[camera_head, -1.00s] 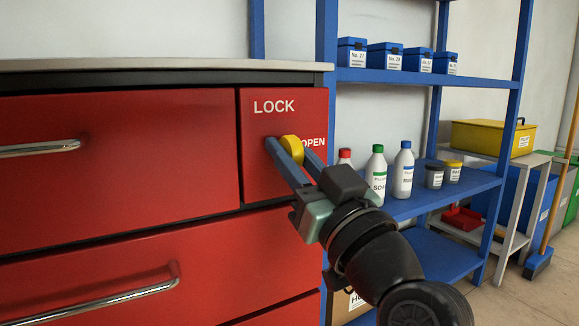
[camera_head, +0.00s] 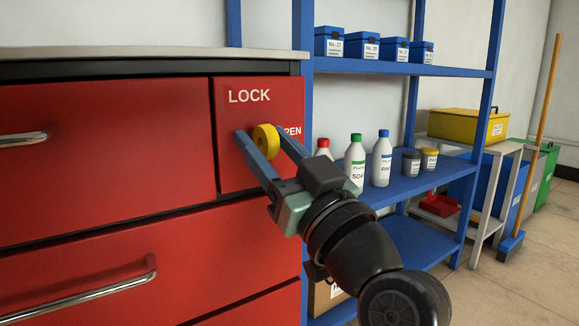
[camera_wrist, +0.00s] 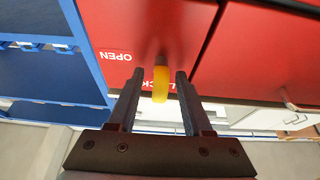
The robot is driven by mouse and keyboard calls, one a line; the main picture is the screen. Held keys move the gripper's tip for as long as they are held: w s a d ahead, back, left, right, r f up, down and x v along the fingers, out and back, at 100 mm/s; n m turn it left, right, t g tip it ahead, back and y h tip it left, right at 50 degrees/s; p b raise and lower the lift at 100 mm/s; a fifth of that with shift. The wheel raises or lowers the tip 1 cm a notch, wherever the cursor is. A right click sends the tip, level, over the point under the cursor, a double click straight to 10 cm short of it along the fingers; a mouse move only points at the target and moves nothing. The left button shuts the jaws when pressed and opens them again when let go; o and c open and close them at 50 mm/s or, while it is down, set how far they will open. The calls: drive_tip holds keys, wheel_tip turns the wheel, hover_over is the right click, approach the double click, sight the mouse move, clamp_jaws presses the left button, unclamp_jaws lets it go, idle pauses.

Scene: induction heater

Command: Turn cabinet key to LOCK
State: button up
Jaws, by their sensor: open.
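The yellow cabinet key (camera_head: 266,140) is in the red cabinet panel (camera_head: 229,172), below the word LOCK and left of the word OPEN. The wrist view shows the key's rounded head (camera_wrist: 160,84) edge-on, in front of the LOCK lettering, which is partly hidden. My gripper (camera_head: 262,135) is at the key with its jaws open, one finger on each side. In the wrist view (camera_wrist: 156,80) a narrow gap shows between the key and each finger. The right finger hides the first letter of OPEN in the head view.
A blue shelf (camera_head: 437,186) with bottles and jars stands right of the cabinet, close to my arm. Drawers with metal handles (camera_head: 85,297) are left of and below the key panel. Open floor (camera_head: 530,285) lies at the right.

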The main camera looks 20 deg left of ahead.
drive_tip(key=p+v, duration=0.2)
drive_tip(key=v, duration=1)
drive_tip(key=shift+d+p, duration=0.15)
drive_tip(key=shift+p, duration=0.2)
drive_tip(key=shift+f, duration=0.1)
drive_tip(key=d+r+m+t+h+p, duration=0.25)
drive_tip(key=r+t+h+p, duration=0.35)
drive_tip(key=r, duration=0.8)
drive_tip(key=d+r+m+t+h+p, duration=0.2)
drive_tip(key=r+m+t+h+p, duration=0.25)
drive_tip(key=r+p, duration=0.65)
drive_tip(key=s+d+r+m+t+h+p, duration=0.1)
drive_tip(key=s+r+m+t+h+p, duration=0.2)
drive_tip(key=r, duration=0.4)
drive_tip(key=s+d+r+m+h, duration=0.1)
drive_tip(key=s+d+r+h, duration=0.1)
drive_tip(key=s+r+h, duration=0.3)
wheel_tip(320, 180, up, 37)
drive_tip(key=w+p, duration=0.2)
drive_tip(key=p, duration=3.4)
drive_tip(key=shift+y, duration=0.45)
drive_tip(key=shift+a+r, duration=0.1)
